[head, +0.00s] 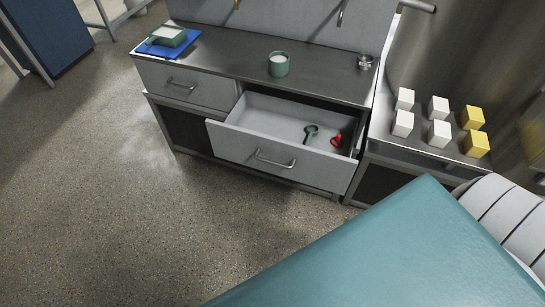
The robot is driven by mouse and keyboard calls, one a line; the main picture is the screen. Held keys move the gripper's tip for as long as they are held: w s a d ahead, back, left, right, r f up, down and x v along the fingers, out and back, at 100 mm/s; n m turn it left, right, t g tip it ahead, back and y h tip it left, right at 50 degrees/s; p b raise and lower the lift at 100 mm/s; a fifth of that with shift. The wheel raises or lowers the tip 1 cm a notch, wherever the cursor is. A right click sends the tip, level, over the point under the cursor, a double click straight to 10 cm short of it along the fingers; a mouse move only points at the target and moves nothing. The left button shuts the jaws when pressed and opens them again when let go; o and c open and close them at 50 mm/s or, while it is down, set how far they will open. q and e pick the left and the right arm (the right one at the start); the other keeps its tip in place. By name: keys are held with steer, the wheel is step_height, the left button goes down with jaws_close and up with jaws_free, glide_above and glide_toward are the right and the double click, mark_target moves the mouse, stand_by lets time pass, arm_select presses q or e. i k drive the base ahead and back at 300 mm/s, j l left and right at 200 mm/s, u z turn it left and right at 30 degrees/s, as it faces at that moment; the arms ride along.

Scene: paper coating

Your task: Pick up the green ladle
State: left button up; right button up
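A green ladle (311,133) lies inside the open drawer (262,137) of the metal cabinet, toward the drawer's right side. A red utensil (337,139) lies just to its right, close to the drawer's right wall. The two look apart from each other. Neither of my grippers shows in the head view.
A green cup (278,64) with pale contents, a small metal item (364,62) and a blue tray (168,41) with a green container (170,36) are on the counter (225,52). White and yellow blocks (472,117) stand on the right-hand table. Floor before the drawer is clear at left.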

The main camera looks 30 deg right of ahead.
mark_target(312, 129)
steer(key=z, duration=1.3)
